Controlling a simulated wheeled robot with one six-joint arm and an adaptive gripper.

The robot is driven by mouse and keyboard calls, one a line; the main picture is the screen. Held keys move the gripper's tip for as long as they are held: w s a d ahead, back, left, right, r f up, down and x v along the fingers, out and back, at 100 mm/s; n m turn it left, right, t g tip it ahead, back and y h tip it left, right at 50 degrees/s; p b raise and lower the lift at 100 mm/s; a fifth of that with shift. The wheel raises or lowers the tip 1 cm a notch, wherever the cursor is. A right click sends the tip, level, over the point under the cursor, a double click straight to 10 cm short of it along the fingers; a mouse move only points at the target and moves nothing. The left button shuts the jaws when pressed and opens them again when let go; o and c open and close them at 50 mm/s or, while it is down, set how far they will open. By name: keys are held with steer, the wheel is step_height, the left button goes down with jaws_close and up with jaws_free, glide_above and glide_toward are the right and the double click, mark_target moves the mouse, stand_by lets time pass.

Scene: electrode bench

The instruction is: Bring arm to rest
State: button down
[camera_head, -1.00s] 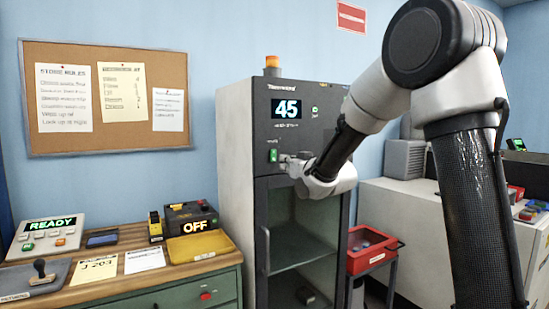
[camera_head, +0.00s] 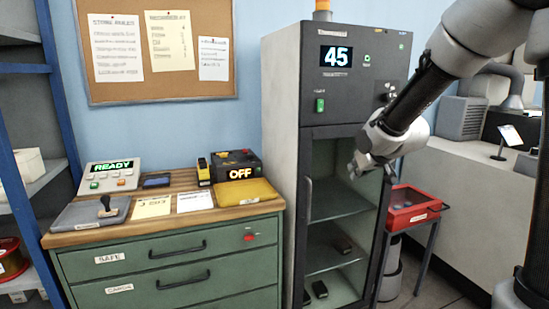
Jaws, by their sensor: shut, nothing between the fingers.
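My gripper (camera_head: 368,169) is at the end of my arm, which reaches in from the upper right of the head view. It hangs in front of the glass door of the tall grey cabinet (camera_head: 278,120), below its control panel. The fingers are small in the picture and look shut, with nothing in them. Dark small items lie inside the cabinet at the bottom.
A wooden-topped green drawer bench (camera_head: 170,262) stands left, bearing a READY console (camera_head: 112,172), an OFF box (camera_head: 238,166) and a yellow tray (camera_head: 246,191). A red bin (camera_head: 411,208) on a stand is right of the cabinet. Blue shelving (camera_head: 58,100) is at far left.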

steer(key=s+d+r+m+g, duration=0.1)
steer(key=s+d, duration=0.2)
steer(key=s, duration=0.8)
steer(key=s+d+r+m+g+h, duration=0.1)
steer(key=s+d+r+g, duration=0.1)
steer(key=s, duration=0.9)
steer(key=s+d+r+g, duration=0.1)
steer(key=s+d, duration=0.3)
steer(key=s, duration=0.8)
steer(key=shift+d+r+m+g+h, duration=0.25)
steer(key=shift+m+g+h, duration=0.15)
steer(key=shift+g, duration=0.3)
steer(key=shift+s+a+f, duration=0.1)
